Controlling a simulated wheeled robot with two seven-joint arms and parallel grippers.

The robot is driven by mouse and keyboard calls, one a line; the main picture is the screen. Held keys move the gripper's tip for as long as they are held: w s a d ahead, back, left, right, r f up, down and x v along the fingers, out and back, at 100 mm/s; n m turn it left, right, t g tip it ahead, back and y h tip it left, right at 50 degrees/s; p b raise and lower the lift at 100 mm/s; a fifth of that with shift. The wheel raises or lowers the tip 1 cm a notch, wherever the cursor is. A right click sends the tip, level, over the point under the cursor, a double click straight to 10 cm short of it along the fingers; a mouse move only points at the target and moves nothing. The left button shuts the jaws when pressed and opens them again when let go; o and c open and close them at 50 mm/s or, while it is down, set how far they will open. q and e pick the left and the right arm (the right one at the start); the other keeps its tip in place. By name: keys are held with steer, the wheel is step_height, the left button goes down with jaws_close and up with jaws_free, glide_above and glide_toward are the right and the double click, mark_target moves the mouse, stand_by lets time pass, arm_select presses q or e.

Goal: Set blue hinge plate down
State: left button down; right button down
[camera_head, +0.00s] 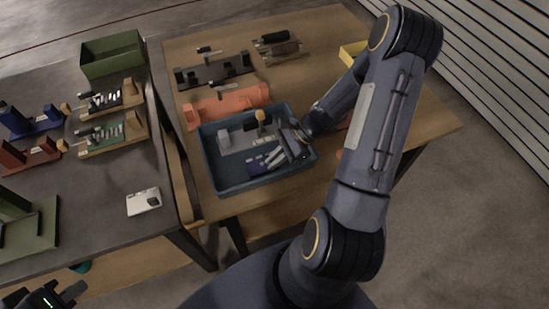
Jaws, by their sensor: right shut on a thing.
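The blue hinge plate (258,166) is a dark blue piece low inside the blue-grey tray (232,187), toward the tray's front right. My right gripper (275,157) reaches into the tray from the right and is shut on the plate. The fingers cover part of the plate, and I cannot tell whether its underside touches the tray floor. My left gripper (47,296) is at the bottom left corner, partly cut off and far from the tray. Its finger opening is not clear.
A green bin (112,57) stands at the back left.

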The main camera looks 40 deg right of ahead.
steer(key=shift+f, duration=0.15)
steer(key=c, duration=1.5)
jaws_free()
